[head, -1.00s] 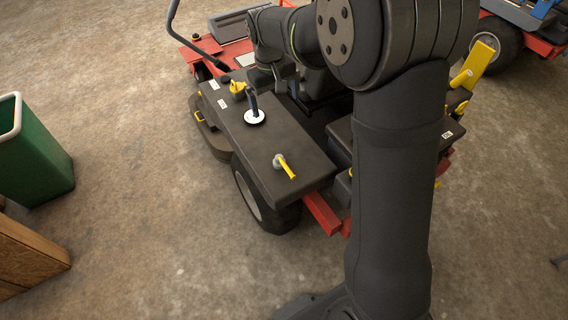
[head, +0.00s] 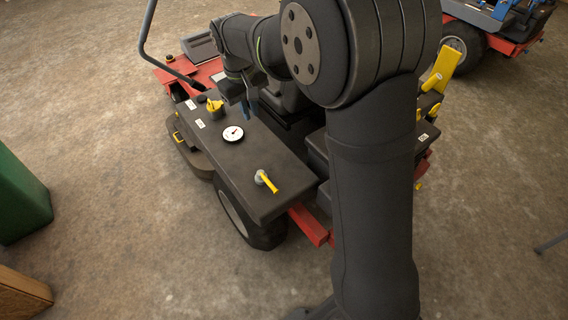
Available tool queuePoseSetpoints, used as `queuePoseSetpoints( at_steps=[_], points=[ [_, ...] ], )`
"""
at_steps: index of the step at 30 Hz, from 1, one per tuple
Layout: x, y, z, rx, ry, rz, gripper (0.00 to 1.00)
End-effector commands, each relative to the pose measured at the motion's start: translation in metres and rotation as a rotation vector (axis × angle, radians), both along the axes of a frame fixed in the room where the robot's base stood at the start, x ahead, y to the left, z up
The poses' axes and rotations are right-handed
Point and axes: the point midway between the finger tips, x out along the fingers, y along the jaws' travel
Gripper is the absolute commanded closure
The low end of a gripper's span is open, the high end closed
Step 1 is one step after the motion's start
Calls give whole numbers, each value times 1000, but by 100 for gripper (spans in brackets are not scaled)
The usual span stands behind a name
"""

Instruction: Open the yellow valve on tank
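The black tank (head: 240,170) is the long dark box on the near side of a red mower. The yellow valve (head: 268,183) is a small lever on a grey stem near the tank's front end. Its lever points down and to the right. A white round gauge (head: 233,133) and a yellow cap (head: 215,108) sit farther back on the tank's top. My gripper (head: 248,107) hangs beside the tank's far edge, right of the gauge and well behind the valve. It is small and partly hidden by my arm, so its opening cannot be made out.
The mower's seat area and a second dark tank (head: 318,150) lie behind my arm. A green bin (head: 22,195) and a wooden box (head: 22,295) stand left. Another machine (head: 490,35) is at top right.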

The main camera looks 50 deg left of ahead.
Motion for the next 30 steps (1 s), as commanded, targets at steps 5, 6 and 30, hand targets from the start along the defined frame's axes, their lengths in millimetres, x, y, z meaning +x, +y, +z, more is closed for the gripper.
queuePoseSetpoints(
  at_steps=[5, 6, 30],
  points=[
    [-16, 0, -42, -122, -67, 114, 100],
    [-21, -1, -54, -161, -93, 153, 100],
    [-117, -27, -265, -921, -761, 1025, 100]
  ],
)
